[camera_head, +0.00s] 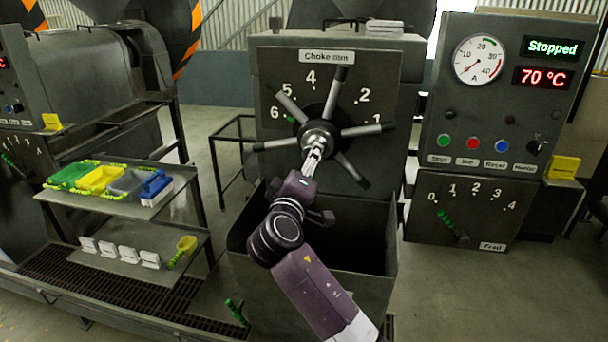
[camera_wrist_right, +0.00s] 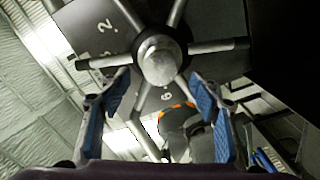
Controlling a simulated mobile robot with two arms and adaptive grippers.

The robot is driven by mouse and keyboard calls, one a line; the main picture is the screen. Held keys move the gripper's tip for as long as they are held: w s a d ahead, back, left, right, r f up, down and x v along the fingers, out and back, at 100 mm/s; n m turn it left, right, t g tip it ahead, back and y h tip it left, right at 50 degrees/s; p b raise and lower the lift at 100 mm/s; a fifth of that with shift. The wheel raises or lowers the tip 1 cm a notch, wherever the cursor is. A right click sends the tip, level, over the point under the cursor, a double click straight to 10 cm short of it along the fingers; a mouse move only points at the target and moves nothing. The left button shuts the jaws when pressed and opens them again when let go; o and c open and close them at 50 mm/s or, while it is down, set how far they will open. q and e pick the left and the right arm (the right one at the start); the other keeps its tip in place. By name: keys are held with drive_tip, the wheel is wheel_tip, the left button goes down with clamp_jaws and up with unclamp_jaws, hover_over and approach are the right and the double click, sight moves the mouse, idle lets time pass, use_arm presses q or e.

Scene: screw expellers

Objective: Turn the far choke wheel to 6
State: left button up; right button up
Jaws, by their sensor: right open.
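The choke wheel (camera_head: 318,137) is on the front of the middle machine, under a "Choke ram" sign (camera_head: 326,57). A small green mark shows beside the 6. My right gripper (camera_head: 314,152) is in front of the hub. In the right wrist view my right gripper (camera_wrist_right: 160,92) is open, its blue-padded fingers on either side below the hub (camera_wrist_right: 161,62), with a spoke between them. I cannot tell whether they touch it.
An open hopper (camera_head: 375,290) is below the wheel. A control panel (camera_head: 505,100) reads "Stopped" and 70 °C, above a feed dial (camera_head: 470,210). A shelf with coloured trays (camera_head: 100,180) stands left. Another machine (camera_head: 75,75) is at far left.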

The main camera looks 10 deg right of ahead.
drive_tip(key=v, duration=0.4)
drive_tip(key=shift+s, duration=0.35)
wheel_tip(320, 180, down, 18)
drive_tip(key=w+n+g+y, duration=0.1)
drive_tip(key=g+y, duration=0.1)
drive_tip(key=g, duration=0.1)
drive_tip(key=s+d+f+g+y+b, duration=0.15)
drive_tip(key=s+f, duration=0.25)
drive_tip(key=f, duration=0.8)
drive_tip(key=s+d+f+g, duration=0.15)
drive_tip(key=s+f, duration=0.25)
drive_tip(key=f, duration=0.8)
drive_tip(key=s+d+f+g+y+b, duration=0.1)
drive_tip(key=s+f+g, duration=0.3)
drive_tip(key=f, duration=0.8)
drive_tip(key=s+d+f+m+g, duration=0.2)
drive_tip(key=s+d+f, duration=0.2)
drive_tip(key=s+f, duration=1)
drive_tip(key=s+d+f+m+g, duration=0.1)
drive_tip(key=s+f, duration=0.4)
drive_tip(key=s, duration=0.7)
drive_tip(key=s+d+f+m+g+b, duration=0.1)
drive_tip(key=s+d+f+m, duration=0.2)
drive_tip(key=s, duration=0.9)
drive_tip(key=s+d+f+m+g+y, duration=0.1)
drive_tip(key=s+d+f, duration=0.4)
drive_tip(key=s, duration=0.7)
drive_tip(key=shift+f+m+g+b, duration=0.4)
drive_tip(key=shift+f+g, duration=0.2)
drive_tip(key=shift+f, duration=0.35)
